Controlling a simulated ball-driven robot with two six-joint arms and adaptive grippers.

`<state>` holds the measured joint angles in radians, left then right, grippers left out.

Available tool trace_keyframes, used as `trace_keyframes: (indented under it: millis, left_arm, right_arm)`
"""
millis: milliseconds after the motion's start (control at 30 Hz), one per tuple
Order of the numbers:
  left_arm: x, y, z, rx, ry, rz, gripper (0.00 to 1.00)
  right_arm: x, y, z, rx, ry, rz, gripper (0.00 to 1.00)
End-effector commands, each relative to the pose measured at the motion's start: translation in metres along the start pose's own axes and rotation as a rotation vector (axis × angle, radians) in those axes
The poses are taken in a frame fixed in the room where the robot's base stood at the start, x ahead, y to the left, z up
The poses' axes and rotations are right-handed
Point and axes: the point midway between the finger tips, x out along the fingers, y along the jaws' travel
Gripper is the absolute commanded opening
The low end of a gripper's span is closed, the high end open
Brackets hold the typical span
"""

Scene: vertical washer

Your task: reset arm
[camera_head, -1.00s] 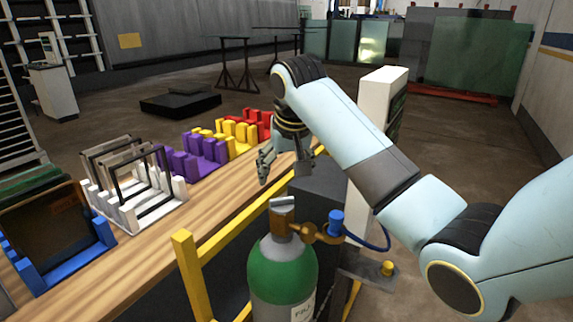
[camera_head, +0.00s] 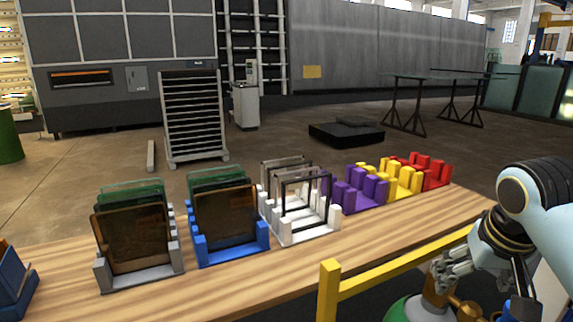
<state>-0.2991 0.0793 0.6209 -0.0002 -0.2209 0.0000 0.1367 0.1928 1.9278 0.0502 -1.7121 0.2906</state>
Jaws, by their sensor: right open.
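My right arm comes in at the right edge, light blue with dark joints. My left arm and left gripper do not show.
The wooden table (camera_head: 60,277) carries a grey rack (camera_head: 142,282), a blue rack (camera_head: 232,256) and a white rack (camera_head: 309,232) with panes. Purple (camera_head: 360,192), yellow (camera_head: 401,187) and red racks (camera_head: 436,175) look empty. A yellow rail (camera_head: 400,256) and green cylinder (camera_head: 405,309) are near my gripper.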

Motion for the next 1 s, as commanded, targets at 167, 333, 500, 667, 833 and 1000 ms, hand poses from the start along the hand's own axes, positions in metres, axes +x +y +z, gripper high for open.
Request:
trace_keyframes:
  millis: [167, 333, 500, 667, 833, 1000]
  left_arm:
    - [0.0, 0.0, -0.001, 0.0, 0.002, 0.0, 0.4]
    - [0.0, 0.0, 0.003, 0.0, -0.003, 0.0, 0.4]
    - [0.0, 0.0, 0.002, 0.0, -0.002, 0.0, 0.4]
    - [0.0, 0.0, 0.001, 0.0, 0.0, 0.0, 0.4]
    - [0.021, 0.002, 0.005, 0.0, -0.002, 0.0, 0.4]
    - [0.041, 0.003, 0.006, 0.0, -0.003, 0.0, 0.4]
  right_arm:
    - [-0.006, 0.001, 0.102, -0.145, -0.019, -0.022, 0.81]
    - [-0.022, 0.005, 0.157, -0.229, -0.027, -0.039, 0.81]
    - [-0.042, 0.009, 0.198, -0.291, -0.033, -0.052, 0.81]
    - [-0.063, 0.013, 0.229, -0.339, -0.038, -0.062, 0.81]
    - [-0.003, 0.011, 0.24, -0.338, -0.053, -0.059, 0.81]
    - [0.058, 0.011, 0.257, -0.334, -0.073, -0.056, 0.81]
